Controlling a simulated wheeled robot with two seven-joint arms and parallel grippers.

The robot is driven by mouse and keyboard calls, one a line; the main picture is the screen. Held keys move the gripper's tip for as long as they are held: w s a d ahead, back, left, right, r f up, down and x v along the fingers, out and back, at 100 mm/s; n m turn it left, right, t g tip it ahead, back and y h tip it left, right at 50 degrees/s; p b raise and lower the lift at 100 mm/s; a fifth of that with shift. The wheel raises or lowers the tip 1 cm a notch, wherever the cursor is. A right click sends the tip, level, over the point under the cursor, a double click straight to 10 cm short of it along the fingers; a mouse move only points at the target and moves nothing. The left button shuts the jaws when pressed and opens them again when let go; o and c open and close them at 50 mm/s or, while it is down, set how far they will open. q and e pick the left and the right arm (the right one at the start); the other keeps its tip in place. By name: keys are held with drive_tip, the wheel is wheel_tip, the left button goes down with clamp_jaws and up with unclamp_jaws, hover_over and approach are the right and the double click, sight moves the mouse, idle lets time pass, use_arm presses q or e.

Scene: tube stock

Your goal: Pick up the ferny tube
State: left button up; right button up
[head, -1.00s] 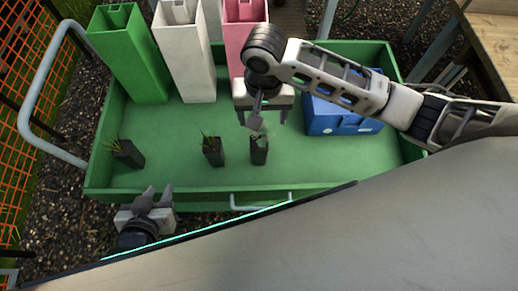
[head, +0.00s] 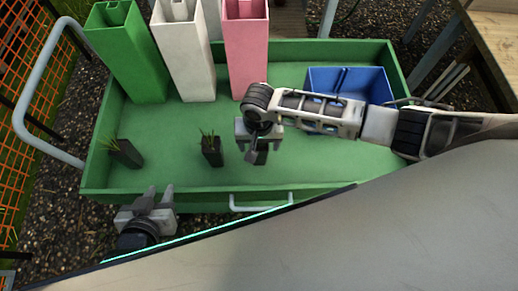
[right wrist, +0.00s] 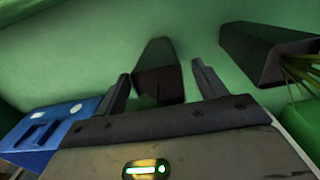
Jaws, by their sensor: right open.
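The ferny tube (head: 260,158) is a small black square pot on the green cart floor. In the head view my right gripper (head: 259,146) is right over it and hides most of it, including its fronds. In the right wrist view a dark tube (right wrist: 156,62) lies between the open fingers of my right gripper (right wrist: 160,78), with a gap on each side. My left gripper (head: 158,194) is outside the cart's near left edge, its fingers apart and empty.
Two black tubes with grassy leaves stand to the left, one close by (head: 212,152) and one tilted further off (head: 125,152). Tall green (head: 135,60), white (head: 187,60) and pink (head: 246,55) bins stand behind. A blue crate (head: 325,122) is to the right. Green cart walls (head: 330,48) enclose all this.

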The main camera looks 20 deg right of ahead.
drive_tip(key=shift+f, duration=0.6)
drive_tip(key=c, duration=1.2)
drive_tip(key=shift+o, duration=0.2)
drive_tip(key=shift+r, duration=0.1)
